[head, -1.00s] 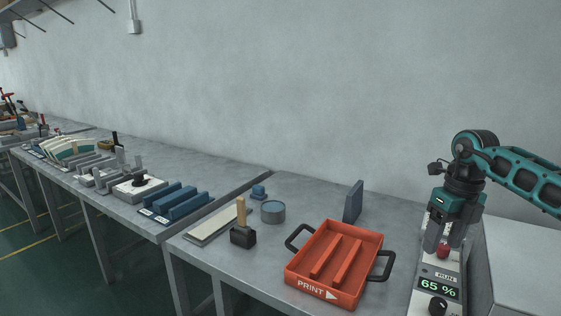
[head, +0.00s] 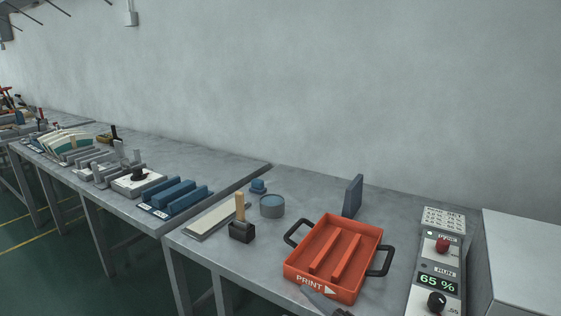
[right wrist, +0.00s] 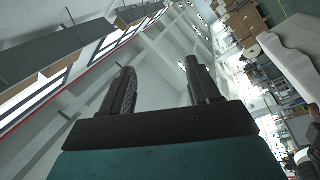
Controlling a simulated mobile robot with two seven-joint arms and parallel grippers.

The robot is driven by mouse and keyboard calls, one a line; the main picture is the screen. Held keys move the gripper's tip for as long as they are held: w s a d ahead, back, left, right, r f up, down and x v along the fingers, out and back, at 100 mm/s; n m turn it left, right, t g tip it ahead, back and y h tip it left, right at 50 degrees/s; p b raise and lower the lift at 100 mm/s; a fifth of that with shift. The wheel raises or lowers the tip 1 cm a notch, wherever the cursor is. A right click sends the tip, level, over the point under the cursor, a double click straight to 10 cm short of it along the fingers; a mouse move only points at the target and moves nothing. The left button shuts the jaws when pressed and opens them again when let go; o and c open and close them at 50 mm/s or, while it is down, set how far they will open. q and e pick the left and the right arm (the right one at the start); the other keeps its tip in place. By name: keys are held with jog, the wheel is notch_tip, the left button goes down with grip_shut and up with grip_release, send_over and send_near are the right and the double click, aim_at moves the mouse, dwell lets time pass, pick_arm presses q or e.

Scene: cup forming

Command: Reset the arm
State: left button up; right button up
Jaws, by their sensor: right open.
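My right gripper (right wrist: 160,92) shows in the right wrist view with its two dark fingers apart and nothing between them. It faces up toward the ceiling beams and the far part of the room. In the head view only a small dark grey part at the bottom edge, by the front of the orange tray (head: 368,287), shows, and I cannot tell what it is. The control panel (head: 455,222) stands uncovered at the right, with a red knob (head: 443,245), a display (head: 438,283) reading 65 % and a black knob (head: 437,301). My left gripper is not in view.
On the near table stand a black block with a wooden handle (head: 241,232), a round blue-grey tin (head: 272,206) and an upright blue plate (head: 353,196). A grey box (head: 525,255) stands right of the panel. Another table (head: 215,170) with several tools runs left.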

jog(key=s+d+f+m+g+h, duration=0.2)
jog(key=s+d+f+m+h, duration=1)
jog(key=s+f+m, duration=0.3)
notch_tip(320, 180, down, 2)
jog(key=shift+s+d+f+m+g, duration=0.25)
jog(key=shift+s+d+m+g, duration=0.15)
jog(key=shift+d+m, duration=0.55)
jog(key=shift+a, duration=0.2)
